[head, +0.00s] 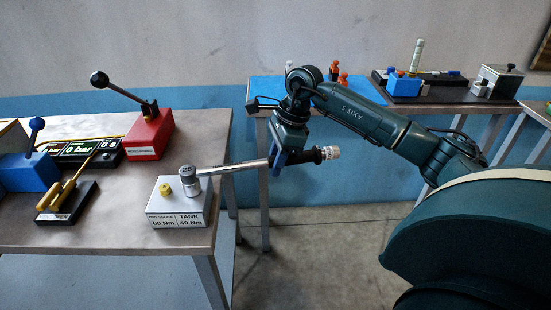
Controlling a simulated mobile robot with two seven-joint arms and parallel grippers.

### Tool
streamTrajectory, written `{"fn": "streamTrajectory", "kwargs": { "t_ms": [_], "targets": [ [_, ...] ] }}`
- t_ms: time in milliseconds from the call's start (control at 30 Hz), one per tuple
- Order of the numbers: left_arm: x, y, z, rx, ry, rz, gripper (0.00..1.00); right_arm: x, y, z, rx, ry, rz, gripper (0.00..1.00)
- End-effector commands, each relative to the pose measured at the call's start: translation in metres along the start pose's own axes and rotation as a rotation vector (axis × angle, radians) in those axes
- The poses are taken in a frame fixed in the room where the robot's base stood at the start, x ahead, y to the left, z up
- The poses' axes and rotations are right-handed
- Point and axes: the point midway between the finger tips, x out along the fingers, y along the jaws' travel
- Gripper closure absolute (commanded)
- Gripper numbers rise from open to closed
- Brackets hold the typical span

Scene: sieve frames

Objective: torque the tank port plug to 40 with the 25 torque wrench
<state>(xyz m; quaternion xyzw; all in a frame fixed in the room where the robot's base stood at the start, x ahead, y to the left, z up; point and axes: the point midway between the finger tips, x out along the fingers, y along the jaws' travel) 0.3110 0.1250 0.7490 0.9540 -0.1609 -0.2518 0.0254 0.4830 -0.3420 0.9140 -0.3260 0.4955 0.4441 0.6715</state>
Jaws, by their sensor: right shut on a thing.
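My right gripper (290,158) is shut on the handle of the 25 torque wrench (242,165), near its black grip end, out past the table's right edge. The wrench lies roughly level, and its head marked 25 is over the TANK side of the white port block (180,215). The block's label reads PRESSURE 60 Nm and TANK 40 Nm. A yellow plug (192,189) shows on the PRESSURE side. The tank port plug is hidden under the wrench head, so I cannot tell how far the head is seated. My left gripper is not in view.
A back bench (265,92) holds fixtures. Floor between tables is free.

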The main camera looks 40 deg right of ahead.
Motion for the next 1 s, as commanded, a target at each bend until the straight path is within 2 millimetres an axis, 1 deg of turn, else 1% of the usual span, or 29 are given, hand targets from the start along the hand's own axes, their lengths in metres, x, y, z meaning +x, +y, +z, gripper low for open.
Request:
{"fn": "streamTrajectory", "kwargs": {
  "t_ms": [400, 1000],
  "targets": [
    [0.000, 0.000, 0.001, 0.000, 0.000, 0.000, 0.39, 0.000, 0.012, -0.001, 0.058, 0.003, -0.016, 1.00],
    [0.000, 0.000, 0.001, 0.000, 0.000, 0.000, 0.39, 0.000, 0.016, 0.000, 0.081, 0.002, -0.023, 1.00]
  ]
}}
